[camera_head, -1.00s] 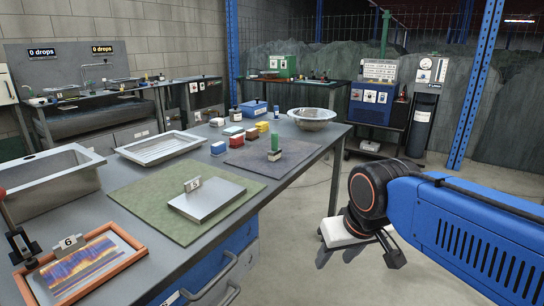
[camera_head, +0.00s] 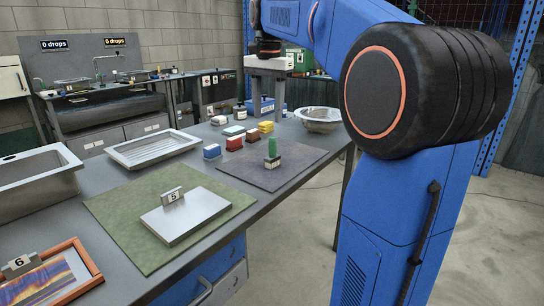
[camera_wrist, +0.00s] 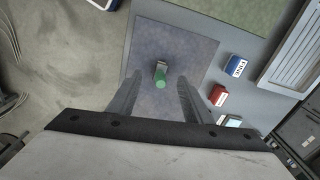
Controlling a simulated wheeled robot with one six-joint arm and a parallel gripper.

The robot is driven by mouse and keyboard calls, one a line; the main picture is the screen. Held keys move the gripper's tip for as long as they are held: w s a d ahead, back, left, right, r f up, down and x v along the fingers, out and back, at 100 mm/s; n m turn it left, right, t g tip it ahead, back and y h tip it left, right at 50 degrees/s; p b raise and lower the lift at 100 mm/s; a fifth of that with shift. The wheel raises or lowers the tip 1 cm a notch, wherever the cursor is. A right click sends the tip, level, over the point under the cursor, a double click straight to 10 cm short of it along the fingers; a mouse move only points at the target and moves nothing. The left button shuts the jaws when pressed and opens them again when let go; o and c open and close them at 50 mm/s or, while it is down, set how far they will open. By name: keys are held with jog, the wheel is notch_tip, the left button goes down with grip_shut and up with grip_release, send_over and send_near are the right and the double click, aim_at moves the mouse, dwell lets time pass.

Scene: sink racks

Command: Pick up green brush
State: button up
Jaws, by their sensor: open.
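The green brush (camera_head: 272,147) stands upright on a dark grey mat (camera_head: 240,172) on the bench. In the wrist view the green brush (camera_wrist: 160,78) shows from above, between my two fingers and apart from both. My gripper (camera_head: 267,112) points down, with its fingers spread and empty. In the head view it appears above and behind the brush. In the wrist view my gripper (camera_wrist: 160,80) has one finger on each side of the brush. The gap in height cannot be told exactly.
Several small coloured blocks, among them a blue one (camera_head: 212,151) and a red one (camera_head: 234,143), stand beside the mat. A metal bowl (camera_head: 318,116) is behind. A metal plate (camera_head: 187,216) marked 5 lies on a green mat (camera_head: 120,225). A tray (camera_head: 155,148) sits farther left.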

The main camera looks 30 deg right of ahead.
aim_at(271, 138)
jog(key=w+d+r+m, duration=0.2)
jog(key=w+d, duration=0.1)
jog(key=shift+g, duration=0.3)
notch_tip(271, 138, down, 12)
jog(key=shift+w+f, duration=0.1)
jog(key=shift+w, duration=0.05)
jog(key=shift+d+f, duration=0.2)
jog(key=shift+f, duration=1.15)
jog(key=shift+d+f, duration=0.15)
jog(key=shift+f, duration=1.2)
jog(key=c, duration=1.1)
